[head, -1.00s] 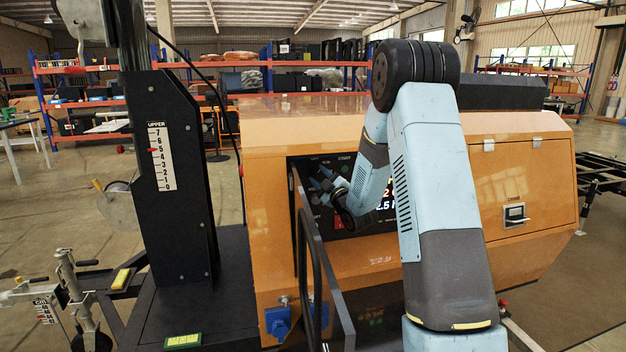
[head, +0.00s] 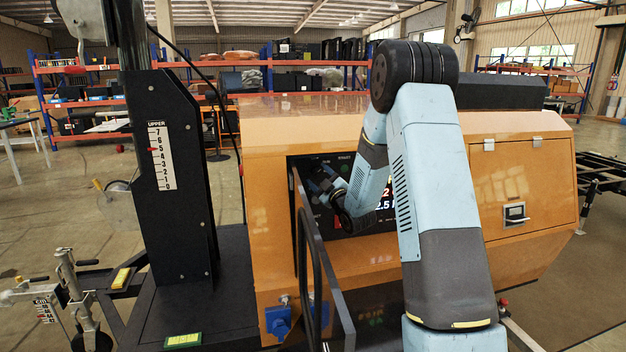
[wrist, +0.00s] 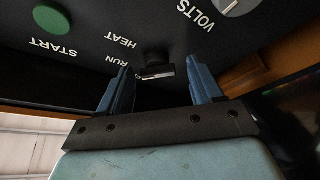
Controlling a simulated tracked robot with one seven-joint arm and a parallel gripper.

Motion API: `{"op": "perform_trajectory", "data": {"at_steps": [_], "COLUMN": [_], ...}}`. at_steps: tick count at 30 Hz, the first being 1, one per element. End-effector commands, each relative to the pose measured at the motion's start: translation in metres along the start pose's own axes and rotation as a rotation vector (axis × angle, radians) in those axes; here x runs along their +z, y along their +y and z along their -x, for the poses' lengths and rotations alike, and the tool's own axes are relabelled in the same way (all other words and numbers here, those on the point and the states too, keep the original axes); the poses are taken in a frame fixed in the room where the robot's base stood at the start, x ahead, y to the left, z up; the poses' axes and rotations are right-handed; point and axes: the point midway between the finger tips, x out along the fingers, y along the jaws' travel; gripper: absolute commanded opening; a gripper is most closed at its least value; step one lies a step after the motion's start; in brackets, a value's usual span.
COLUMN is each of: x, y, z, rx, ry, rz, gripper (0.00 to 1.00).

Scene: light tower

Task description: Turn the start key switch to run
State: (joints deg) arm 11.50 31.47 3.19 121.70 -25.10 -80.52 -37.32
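The start key switch (wrist: 155,72) shows in the wrist view as a dark head with a thin silvery edge on the black control panel (wrist: 90,45). The labels RUN and HEAT, upside down in this view, are to its left. My gripper (wrist: 158,66) is open, with one blue finger on each side of the key and visible gaps to both. In the head view my gripper (head: 322,184) is at the panel's left part, and my arm hides the key there.
A green START button (wrist: 53,19) and a VOLTS knob (wrist: 233,7) are on the panel. In the head view an open dark door (head: 325,265) stands just left of my wrist. The orange housing (head: 520,185) surrounds the panel recess.

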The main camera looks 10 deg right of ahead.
Motion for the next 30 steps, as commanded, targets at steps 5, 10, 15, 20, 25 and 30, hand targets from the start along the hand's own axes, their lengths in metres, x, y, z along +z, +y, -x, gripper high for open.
{"op": "perform_trajectory", "data": {"at_steps": [5, 10, 15, 20, 25, 30], "x": [0.0, 0.0, 0.001, 0.002, 0.001, 0.002], "y": [0.001, 0.001, 0.001, 0.001, 0.0, 0.0], "z": [0.0, 0.004, 0.024, 0.055, 0.089, 0.116], "rx": [0.001, 0.002, 0.002, 0.001, 0.001, 0.001], "ry": [0.0, 0.0, -0.002, -0.003, -0.003, -0.003], "rz": [0.001, 0.001, 0.001, 0.001, 0.0, 0.0], "gripper": [0.68, 0.68, 0.68, 0.68, 0.68, 0.68]}}
